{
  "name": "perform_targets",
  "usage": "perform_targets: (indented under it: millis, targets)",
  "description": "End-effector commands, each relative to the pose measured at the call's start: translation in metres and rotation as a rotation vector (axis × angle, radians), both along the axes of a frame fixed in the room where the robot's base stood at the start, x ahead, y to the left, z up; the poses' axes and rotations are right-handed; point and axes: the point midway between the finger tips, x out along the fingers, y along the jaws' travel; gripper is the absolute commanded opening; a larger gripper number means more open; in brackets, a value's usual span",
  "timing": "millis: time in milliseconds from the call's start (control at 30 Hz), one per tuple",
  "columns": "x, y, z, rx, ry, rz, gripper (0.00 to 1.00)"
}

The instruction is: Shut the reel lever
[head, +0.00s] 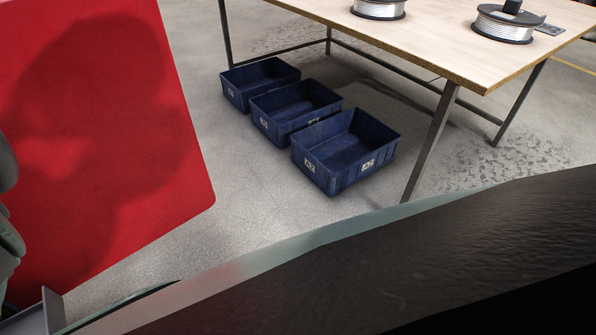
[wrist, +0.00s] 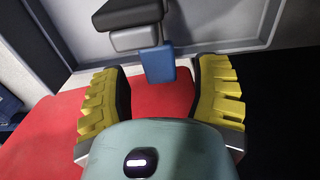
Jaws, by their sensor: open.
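My gripper (wrist: 163,72) is open in the wrist view, its two yellow ribbed fingers spread wide with nothing held. A blue block (wrist: 158,62) on a dark grey piece (wrist: 134,38) is just ahead, in line with the gap between the fingertips. It looks like the lever, but I cannot tell for certain, nor whether it is open or shut. No finger appears to touch it. The head view does not show my gripper or this lever.
A red surface (wrist: 150,99) lies below the fingers, with a pale grey panel (wrist: 185,22) behind. In the head view, several blue crates (head: 346,150) sit on the floor beside a wooden table (head: 440,35) bearing wire reels (head: 503,26). A red panel (head: 100,120) fills the left.

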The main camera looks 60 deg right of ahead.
Motion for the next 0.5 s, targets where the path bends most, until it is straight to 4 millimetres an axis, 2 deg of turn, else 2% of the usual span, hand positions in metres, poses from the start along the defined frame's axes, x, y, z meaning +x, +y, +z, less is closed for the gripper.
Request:
perform_targets:
  millis: [333,367,500]
  targets:
    - [-0.0016,0.0014,-0.0034,0.0,0.0,0.002,0.62]
    - [-0.0016,0.0014,-0.0034,-0.001,0.0,0.002,0.64]
    - [-0.0016,0.0012,-0.0034,-0.001,0.001,0.001,0.5]
